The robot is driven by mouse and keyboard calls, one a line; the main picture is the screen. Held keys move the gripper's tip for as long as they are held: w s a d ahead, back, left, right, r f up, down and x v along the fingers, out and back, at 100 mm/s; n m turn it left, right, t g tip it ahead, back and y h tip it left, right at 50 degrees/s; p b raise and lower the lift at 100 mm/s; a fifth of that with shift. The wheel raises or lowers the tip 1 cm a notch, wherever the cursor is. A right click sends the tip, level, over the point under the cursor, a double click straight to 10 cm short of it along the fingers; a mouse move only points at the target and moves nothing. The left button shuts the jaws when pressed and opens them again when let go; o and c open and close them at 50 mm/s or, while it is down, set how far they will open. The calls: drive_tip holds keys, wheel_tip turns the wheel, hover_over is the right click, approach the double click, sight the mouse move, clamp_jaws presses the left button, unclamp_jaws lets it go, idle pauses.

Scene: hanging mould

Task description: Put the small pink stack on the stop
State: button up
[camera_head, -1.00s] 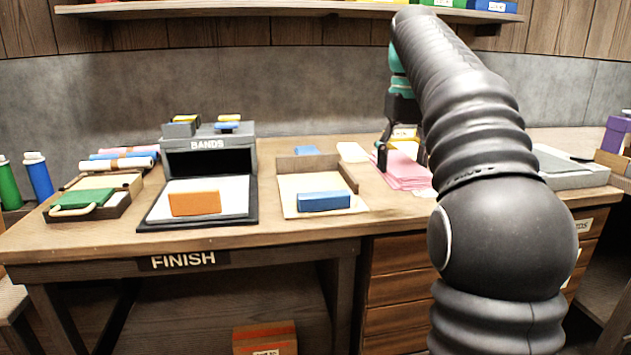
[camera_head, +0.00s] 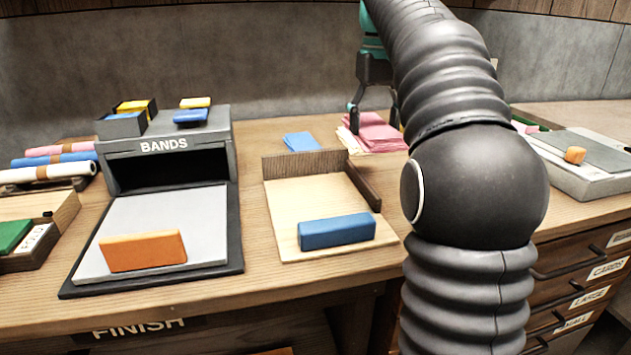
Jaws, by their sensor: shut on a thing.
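A pink stack (camera_head: 376,131) of sheets lies at the back of the bench, right of centre. My gripper (camera_head: 372,118) is at this stack and shut on it. One dark finger shows at the stack's left side; the other is hidden behind my arm. I cannot tell whether the stack is lifted off the sheets under it. The stop (camera_head: 312,163) is a brown wooden wall along the back and right edges of a pale board (camera_head: 295,205). It stands left of and nearer than my gripper. A blue block (camera_head: 337,231) lies on the board's front part.
The grey BANDS box (camera_head: 165,147) and its pad with an orange block (camera_head: 142,251) stand to the left. A small blue piece (camera_head: 300,141) lies behind the stop. A grey device (camera_head: 585,165) with an orange knob is at the right. My arm hides the middle right.

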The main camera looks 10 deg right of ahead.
hover_over(321, 197)
wheel_tip(321, 197, down, 6)
drive_tip(key=shift+f+b, duration=0.25)
drive_tip(key=shift+b, duration=0.2)
drive_tip(key=shift+f+b, duration=0.35)
drive_tip(key=shift+f, duration=1.65)
drive_tip(key=shift+f, duration=0.1)
drive_tip(key=o, duration=1.3)
wheel_tip(321, 197, up, 12)
drive_tip(key=p, duration=0.1)
drive_tip(key=shift+p, duration=0.3)
